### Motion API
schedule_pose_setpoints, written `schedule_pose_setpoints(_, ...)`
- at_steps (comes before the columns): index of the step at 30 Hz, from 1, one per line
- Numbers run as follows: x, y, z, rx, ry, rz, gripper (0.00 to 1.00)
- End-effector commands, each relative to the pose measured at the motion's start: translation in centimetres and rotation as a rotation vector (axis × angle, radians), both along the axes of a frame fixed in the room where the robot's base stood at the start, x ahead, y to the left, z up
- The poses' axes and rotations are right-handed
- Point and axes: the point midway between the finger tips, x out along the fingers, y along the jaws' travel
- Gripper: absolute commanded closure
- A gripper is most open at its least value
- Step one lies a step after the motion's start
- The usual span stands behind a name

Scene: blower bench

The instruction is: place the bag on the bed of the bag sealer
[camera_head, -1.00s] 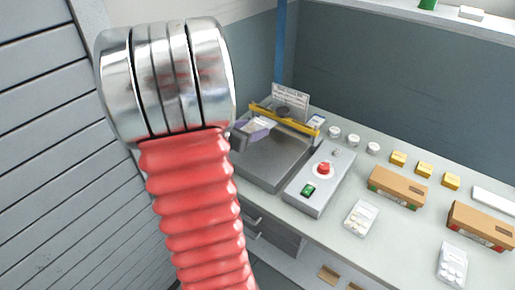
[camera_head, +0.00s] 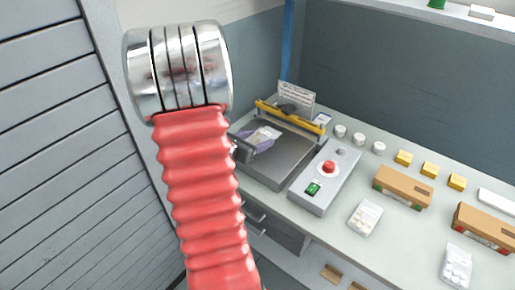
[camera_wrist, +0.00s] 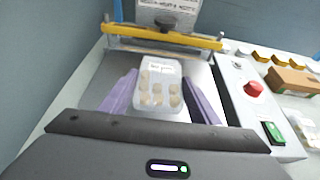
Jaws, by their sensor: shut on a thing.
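The bag (camera_wrist: 156,88) is clear with a white label and several round pale items inside. It is between the two purple fingers of my gripper (camera_wrist: 160,98), which are shut on it. In the head view the bag (camera_head: 265,135) and my gripper (camera_head: 256,140) are over the grey bed (camera_head: 283,168) of the bag sealer. I cannot tell whether the bag touches the bed. The sealer's yellow bar (camera_wrist: 165,36) is raised at the back of the bed, beyond the bag. My red arm hides the bed's left side in the head view.
A control box with a red button (camera_head: 329,167) and green switch (camera_head: 313,188) stands right of the bed. White jars (camera_head: 359,139), yellow boxes (camera_head: 429,169), brown cartons (camera_head: 402,187) and other bags (camera_head: 365,217) lie further right. A printed sign (camera_head: 296,97) stands behind the bar.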

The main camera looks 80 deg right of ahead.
Motion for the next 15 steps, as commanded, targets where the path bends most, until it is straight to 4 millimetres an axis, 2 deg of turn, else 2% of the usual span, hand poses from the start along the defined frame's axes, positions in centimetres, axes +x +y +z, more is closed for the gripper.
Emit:
schedule_pose_setpoints(5,0.0,0.0,-0.3,0.0,0.0,-0.001,0.68)
schedule_pose_setpoints(15,0.0,0.0,-3.7,0.002,0.002,0.0,0.68)
